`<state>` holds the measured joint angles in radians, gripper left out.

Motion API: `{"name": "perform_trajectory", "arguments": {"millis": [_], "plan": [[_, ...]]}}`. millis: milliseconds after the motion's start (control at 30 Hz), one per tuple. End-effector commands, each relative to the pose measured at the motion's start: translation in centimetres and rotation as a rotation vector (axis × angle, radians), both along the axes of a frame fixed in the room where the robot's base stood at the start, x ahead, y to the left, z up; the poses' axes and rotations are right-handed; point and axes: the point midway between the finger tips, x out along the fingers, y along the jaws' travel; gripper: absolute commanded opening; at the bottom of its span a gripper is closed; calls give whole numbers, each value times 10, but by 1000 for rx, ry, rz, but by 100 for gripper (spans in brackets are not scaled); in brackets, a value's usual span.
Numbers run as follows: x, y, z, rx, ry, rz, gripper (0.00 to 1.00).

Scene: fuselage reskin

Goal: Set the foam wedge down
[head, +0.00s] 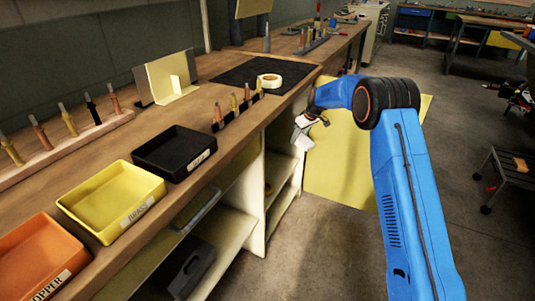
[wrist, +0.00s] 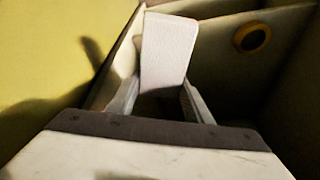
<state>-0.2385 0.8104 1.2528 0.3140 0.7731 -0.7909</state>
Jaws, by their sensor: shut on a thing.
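The foam wedge (wrist: 168,50) is a white block with a pale, slightly textured face, held between the two fingers of my gripper (wrist: 160,100) in the wrist view. In the head view my gripper (head: 303,135) hangs at the end of my blue arm, in front of the workbench's right end. A small white shape at its tip there is probably the wedge, but it is too small to be sure. In the wrist view the wedge is in front of the shelves under the bench, and the lower part of it is hidden between the fingers.
The wooden bench (head: 222,100) holds a black mat (head: 240,72) with a tape roll (head: 269,80), a black tray (head: 174,152), a yellow tray (head: 111,203) and an orange tray (head: 42,262). A large yellow panel (head: 345,165) stands beside my gripper. Open shelves lie under the bench.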

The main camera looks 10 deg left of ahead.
Motion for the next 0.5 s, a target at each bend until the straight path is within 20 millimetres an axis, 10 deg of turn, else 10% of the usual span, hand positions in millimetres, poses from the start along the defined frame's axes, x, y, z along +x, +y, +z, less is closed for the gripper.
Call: {"name": "perform_trajectory", "arguments": {"millis": [200,500], "plan": [[-7,85,-55,1,4,204,22],[-17,149,-96,0,0,363,22]]}}
